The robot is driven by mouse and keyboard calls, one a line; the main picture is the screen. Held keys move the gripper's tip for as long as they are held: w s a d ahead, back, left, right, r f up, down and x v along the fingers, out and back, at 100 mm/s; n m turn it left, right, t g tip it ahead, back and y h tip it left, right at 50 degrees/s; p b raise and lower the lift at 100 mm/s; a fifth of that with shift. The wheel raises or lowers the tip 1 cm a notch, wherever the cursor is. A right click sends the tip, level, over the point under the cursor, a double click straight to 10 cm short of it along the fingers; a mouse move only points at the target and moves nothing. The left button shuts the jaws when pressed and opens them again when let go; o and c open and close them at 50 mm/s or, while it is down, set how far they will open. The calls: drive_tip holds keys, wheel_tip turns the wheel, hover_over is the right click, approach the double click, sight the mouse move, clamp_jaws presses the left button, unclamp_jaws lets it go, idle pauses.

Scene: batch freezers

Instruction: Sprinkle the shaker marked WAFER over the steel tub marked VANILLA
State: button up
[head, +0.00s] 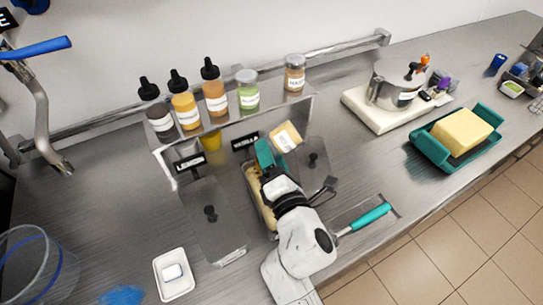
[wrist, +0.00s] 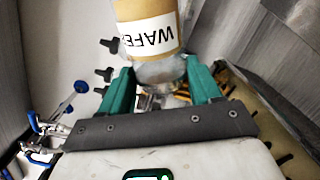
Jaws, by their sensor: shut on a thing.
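The WAFER shaker, tan with a white label, is held tilted in my gripper in the head view (head: 286,136). In the wrist view the shaker (wrist: 148,30) shows the letters WAFE, and its pale end sits between the teal fingers. My gripper (head: 268,153) is shut on it; the fingers also show in the wrist view (wrist: 162,88). The VANILLA sign (head: 245,142) stands behind an open steel tub with cream-coloured contents (head: 255,190). My gripper and arm are over this tub and hide much of it. I cannot see whether anything falls from the shaker.
Lidded tubs flank the open one, at left (head: 210,225) and right (head: 313,165). A shelf behind holds squeeze bottles (head: 186,110) and jars (head: 248,95). A teal-handled tool (head: 370,217) lies at right. A white dish (head: 174,275) is at front left.

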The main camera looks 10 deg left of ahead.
drive_tip(key=s, duration=0.1)
drive_tip(key=s+d+r+p, duration=0.1)
drive_tip(key=s+d+p, duration=0.1)
drive_tip(key=shift+s+r, duration=0.25)
drive_tip(key=shift+r, duration=0.1)
drive_tip(key=shift+f+b, duration=0.7)
drive_tip(key=shift+f, duration=0.15)
idle(0.5)
drive_tip(key=shift+s, duration=0.1)
